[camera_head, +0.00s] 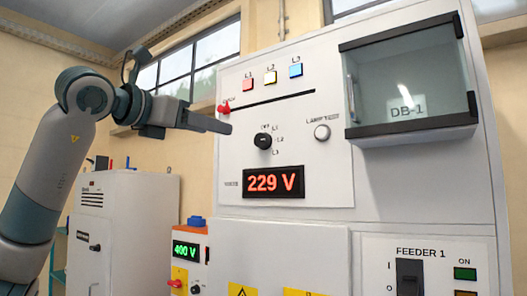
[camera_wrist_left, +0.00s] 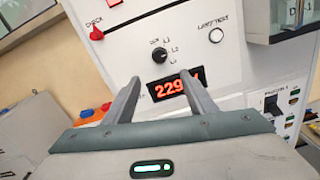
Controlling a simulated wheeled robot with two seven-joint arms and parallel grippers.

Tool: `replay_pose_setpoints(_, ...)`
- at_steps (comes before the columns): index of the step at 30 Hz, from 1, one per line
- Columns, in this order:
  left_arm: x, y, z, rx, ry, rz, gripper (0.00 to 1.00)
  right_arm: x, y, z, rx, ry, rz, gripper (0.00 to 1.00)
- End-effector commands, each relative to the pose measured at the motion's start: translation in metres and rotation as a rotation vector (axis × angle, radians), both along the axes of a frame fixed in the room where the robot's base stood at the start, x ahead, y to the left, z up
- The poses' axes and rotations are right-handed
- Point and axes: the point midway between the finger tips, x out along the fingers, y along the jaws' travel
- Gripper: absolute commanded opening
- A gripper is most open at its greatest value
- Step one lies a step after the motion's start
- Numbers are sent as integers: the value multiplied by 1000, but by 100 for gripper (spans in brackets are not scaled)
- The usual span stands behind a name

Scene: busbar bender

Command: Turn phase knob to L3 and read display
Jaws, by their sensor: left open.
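The black phase knob (camera_head: 263,141) sits on the white panel, with marks around it that include L1, L2 and L3. I cannot tell which mark it points to. It also shows in the left wrist view (camera_wrist_left: 159,55). The red display (camera_head: 273,182) below it reads 229 V; in the left wrist view a finger covers part of the display (camera_wrist_left: 170,87). My left gripper (camera_wrist_left: 158,80) is open and empty, apart from the knob, its fingers pointing toward the panel. In the head view the left gripper (camera_head: 222,127) is left of the knob. My right gripper is not in view.
A red switch (camera_head: 223,108) is left of the knob, and a round lamp-test button (camera_head: 322,132) is right of it. A glass-fronted DB-1 box (camera_head: 410,85) juts out at upper right. A smaller unit (camera_head: 187,250) reads 400 V.

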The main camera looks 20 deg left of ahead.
Motion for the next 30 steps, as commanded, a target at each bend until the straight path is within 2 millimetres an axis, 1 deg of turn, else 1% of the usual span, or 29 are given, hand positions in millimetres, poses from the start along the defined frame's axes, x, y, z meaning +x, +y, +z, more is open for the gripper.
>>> replay_pose_setpoints(11, 0, 0, 0, 1, -1, 1, 51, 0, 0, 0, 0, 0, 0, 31)
replay_pose_setpoints(17, 8, -3, 1, 0, 1, 0, 51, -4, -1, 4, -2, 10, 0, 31)
replay_pose_setpoints(20, 17, -6, 1, 1, 2, -1, 51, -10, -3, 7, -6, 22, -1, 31)
replay_pose_setpoints(24, 35, -13, 2, 1, 2, -1, 51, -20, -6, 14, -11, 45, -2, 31)
replay_pose_setpoints(30, 68, -25, 3, -1, 4, -1, 51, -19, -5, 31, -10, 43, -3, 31)
